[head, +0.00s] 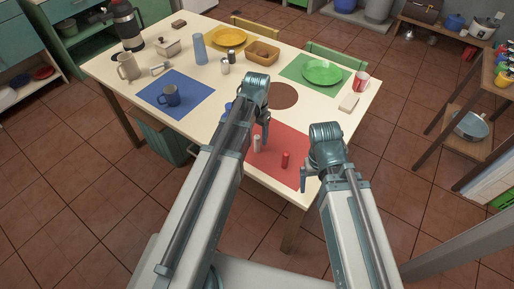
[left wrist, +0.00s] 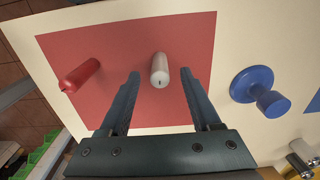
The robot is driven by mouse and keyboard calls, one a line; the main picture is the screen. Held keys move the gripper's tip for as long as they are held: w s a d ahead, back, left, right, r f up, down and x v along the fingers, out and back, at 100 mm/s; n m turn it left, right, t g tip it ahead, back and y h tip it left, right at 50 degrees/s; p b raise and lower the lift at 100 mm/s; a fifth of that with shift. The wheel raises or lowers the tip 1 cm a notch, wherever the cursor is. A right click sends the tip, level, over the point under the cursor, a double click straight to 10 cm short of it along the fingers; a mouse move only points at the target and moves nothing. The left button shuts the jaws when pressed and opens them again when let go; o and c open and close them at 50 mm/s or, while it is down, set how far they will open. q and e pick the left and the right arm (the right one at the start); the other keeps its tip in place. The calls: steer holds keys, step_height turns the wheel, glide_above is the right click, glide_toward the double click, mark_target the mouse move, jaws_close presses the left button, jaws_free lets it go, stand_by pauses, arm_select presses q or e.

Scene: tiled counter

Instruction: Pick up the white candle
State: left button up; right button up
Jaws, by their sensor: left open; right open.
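The white candle (head: 257,144) stands on the red placemat (head: 275,136). In the left wrist view the white candle (left wrist: 159,66) shows near the tips of my left gripper (left wrist: 159,75), whose two fingers are spread either side of its line, with nothing held. In the head view my left gripper (head: 252,100) is above the table, beyond the candle in the picture. My right gripper (head: 312,165) is open and empty near the mat's right edge. A red candle (head: 285,160) is on the same mat; it also shows in the left wrist view (left wrist: 80,75).
A blue stemmed object (left wrist: 252,86) sits beside the mat in the left wrist view. Green (head: 323,73) and yellow (head: 229,38) plates, cups and a bread basket (head: 262,52) occupy the far side.

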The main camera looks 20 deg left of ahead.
arm_select(q)
step_height(320, 180, down, 2)
steer(key=shift+f+b, duration=0.1)
steer(key=shift+b, duration=0.4)
arm_select(e)
step_height(320, 180, down, 2)
arm_select(q)
steer(key=shift+r, duration=0.2)
arm_select(e)
steer(key=shift+r, duration=0.1)
arm_select(q)
jaws_close()
